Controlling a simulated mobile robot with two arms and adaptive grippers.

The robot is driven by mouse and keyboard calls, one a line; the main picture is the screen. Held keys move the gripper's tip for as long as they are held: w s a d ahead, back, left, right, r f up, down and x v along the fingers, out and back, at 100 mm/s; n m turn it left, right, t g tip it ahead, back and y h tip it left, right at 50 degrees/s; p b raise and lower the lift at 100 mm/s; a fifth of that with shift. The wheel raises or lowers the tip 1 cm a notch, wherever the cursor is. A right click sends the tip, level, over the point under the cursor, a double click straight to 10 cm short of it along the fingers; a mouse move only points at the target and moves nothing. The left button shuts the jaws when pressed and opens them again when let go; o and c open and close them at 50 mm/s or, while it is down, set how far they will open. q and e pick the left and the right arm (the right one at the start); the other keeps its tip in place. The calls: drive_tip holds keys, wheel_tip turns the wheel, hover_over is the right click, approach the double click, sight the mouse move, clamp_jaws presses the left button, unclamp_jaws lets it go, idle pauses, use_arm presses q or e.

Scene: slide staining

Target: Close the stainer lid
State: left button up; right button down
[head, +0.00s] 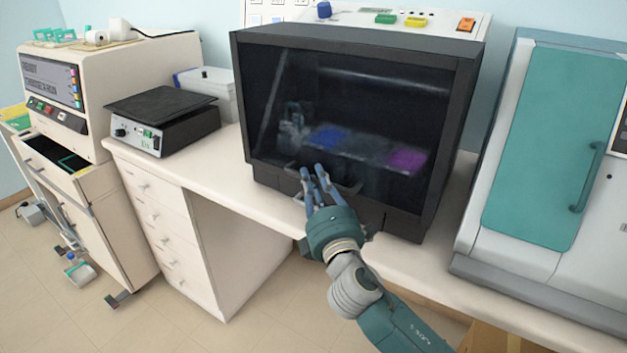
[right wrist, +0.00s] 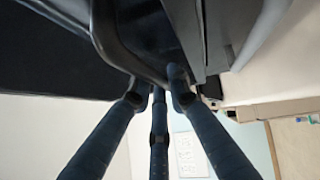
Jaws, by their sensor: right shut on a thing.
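The stainer (head: 461,120) is a large dark box on the bench, with a dark see-through lid (head: 350,90) across its front. The lid appears down over the opening. Blue and purple trays show dimly behind it. A dark handle (head: 345,187) is at the lid's lower edge. My right gripper (head: 318,173) is at this handle, its fingers shut on it. In the right wrist view, the handle (right wrist: 112,45) curves between the fingertips of my right gripper (right wrist: 160,88). Part of the handle is hidden by the fingers in the head view. My left gripper is not in view.
A teal-doored machine (head: 545,150) stands close to the right of the stainer. A black-topped hot plate (head: 163,112) and a beige instrument (head: 95,80) are to the left. An open drawer (head: 75,180) sticks out at far left. Bench in front of the stainer is narrow.

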drive_tip(key=shift+w+d+f, duration=0.1)
drive_tip(key=shift+d+f, duration=0.15)
drive_tip(key=shift+f, duration=0.05)
drive_tip(key=c, duration=1.9)
unclamp_jaws()
drive_tip(key=v, duration=1.2)
drive_tip(key=shift+r, duration=0.1)
